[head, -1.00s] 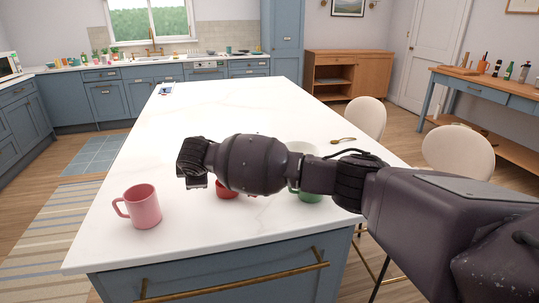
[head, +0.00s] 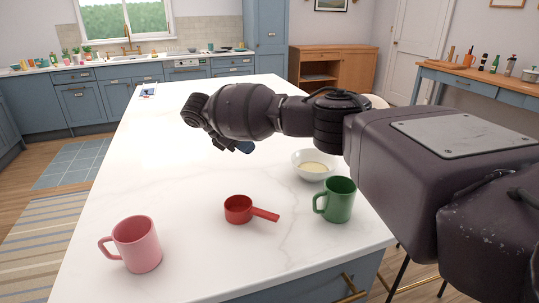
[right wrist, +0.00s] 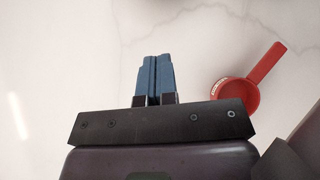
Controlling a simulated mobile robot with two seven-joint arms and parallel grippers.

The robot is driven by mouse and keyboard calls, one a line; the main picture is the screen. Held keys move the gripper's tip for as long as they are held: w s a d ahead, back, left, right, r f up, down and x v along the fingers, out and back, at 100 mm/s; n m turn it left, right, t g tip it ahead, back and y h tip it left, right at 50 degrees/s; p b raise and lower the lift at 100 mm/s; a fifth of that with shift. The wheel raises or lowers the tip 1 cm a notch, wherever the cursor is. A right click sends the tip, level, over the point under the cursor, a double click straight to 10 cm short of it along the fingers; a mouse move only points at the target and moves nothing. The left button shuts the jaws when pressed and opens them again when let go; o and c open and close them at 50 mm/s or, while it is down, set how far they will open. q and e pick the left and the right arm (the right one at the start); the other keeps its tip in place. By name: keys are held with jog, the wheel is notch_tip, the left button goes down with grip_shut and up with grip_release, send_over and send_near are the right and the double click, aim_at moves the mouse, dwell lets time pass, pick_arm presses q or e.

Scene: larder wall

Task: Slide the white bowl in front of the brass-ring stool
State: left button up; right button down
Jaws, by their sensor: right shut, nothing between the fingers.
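The white bowl (head: 299,165) stands upright on the white island top, with something pale yellow in it. It is behind the green mug, and my right arm passes just behind and above it. My right gripper (head: 243,147) is left of the bowl, apart from it, its blue fingertips showing below the wrist. In the right wrist view its blue fingers (right wrist: 153,78) are shut with nothing between them. A pale stool seat (head: 378,101) shows behind my arm. Dark stool legs with a brass bar (head: 425,286) show at the lower right. The brass ring's full shape is hidden. My left gripper is out of view.
A green mug (head: 339,203) stands close in front of the bowl. A red scoop (head: 238,211), also in the right wrist view (right wrist: 236,96), lies left of the mug. A pink mug (head: 138,247) is at the near left. The island's far left is mostly clear.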

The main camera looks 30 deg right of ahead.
jog(key=x, duration=0.3)
jog(key=b+x, duration=0.1)
jog(key=x, duration=0.5)
jog(key=shift+s+d+f+b, duration=0.15)
jog(key=shift+s+f+b, duration=0.05)
jog(key=shift+s+b, duration=0.15)
jog(key=d, duration=0.3)
jog(key=shift+s+f, duration=0.15)
jog(key=shift+s, duration=0.1)
jog(key=shift+s+d, duration=0.15)
jog(key=shift+d, duration=0.35)
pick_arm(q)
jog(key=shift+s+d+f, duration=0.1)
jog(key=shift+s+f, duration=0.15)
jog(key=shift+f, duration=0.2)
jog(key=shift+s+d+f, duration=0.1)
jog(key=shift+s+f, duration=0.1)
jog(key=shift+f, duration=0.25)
pick_arm(e)
jog(key=shift+d, duration=0.1)
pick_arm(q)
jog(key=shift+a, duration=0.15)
